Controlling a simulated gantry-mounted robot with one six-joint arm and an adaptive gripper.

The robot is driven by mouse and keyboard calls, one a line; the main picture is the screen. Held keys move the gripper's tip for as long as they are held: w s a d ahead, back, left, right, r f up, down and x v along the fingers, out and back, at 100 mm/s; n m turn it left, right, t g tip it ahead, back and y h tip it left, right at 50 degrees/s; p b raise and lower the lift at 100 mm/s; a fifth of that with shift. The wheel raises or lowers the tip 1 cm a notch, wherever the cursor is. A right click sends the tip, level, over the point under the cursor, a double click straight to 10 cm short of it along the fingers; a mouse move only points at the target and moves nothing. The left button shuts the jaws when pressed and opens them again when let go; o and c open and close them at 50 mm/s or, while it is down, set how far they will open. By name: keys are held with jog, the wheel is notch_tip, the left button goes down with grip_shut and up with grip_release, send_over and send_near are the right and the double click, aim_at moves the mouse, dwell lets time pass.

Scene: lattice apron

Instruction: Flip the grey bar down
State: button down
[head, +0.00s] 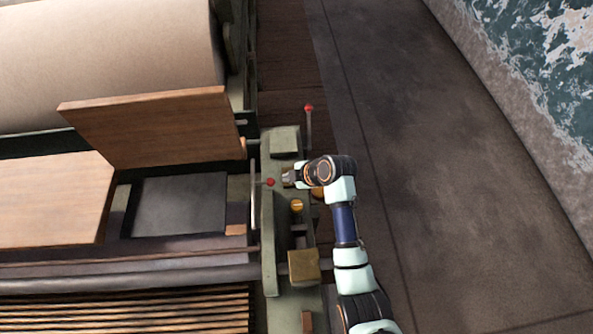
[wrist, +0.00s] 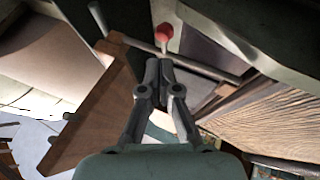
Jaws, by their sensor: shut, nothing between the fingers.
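A slim grey bar (head: 253,203) runs along the inner edge of the machine's green side frame in the head view. In the wrist view a grey bar (wrist: 205,68) crosses behind my fingertips, and a red knob (wrist: 164,31) shows just beyond them. The red knob (head: 270,182) also shows in the head view, just left of my gripper (head: 285,177). My gripper (wrist: 158,68) is shut and empty, its fingers pointing toward the bar. I cannot tell whether the fingertips touch the bar or the knob.
A tilted wooden board (head: 155,128) and a flat one (head: 55,197) lie left of the side frame (head: 278,235). A second red-knobbed lever (head: 308,125) stands behind my gripper. A yellow knob (head: 297,206) and a brass block (head: 304,266) sit nearby. The floor at right is clear.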

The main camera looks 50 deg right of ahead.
jog(key=v, duration=0.4)
jog(key=shift+d+r, duration=0.1)
jog(key=shift+r, duration=0.15)
jog(key=w+a+r+m, duration=0.25)
jog(key=a+r, duration=0.25)
jog(key=a, duration=0.4)
jog(key=s+a+r+m+t, duration=0.2)
jog(key=a+r+m+t, duration=0.15)
jog(key=a+r, duration=0.6)
jog(key=s+a+r+m+t, duration=0.2)
jog(key=a+r+m, duration=0.35)
jog(key=a, duration=0.65)
notch_tip(320, 180, up, 17)
jog(key=h+p, duration=0.1)
jog(key=p, duration=1.6)
jog(key=shift+d+n, duration=0.3)
jog(key=shift+n, duration=0.15)
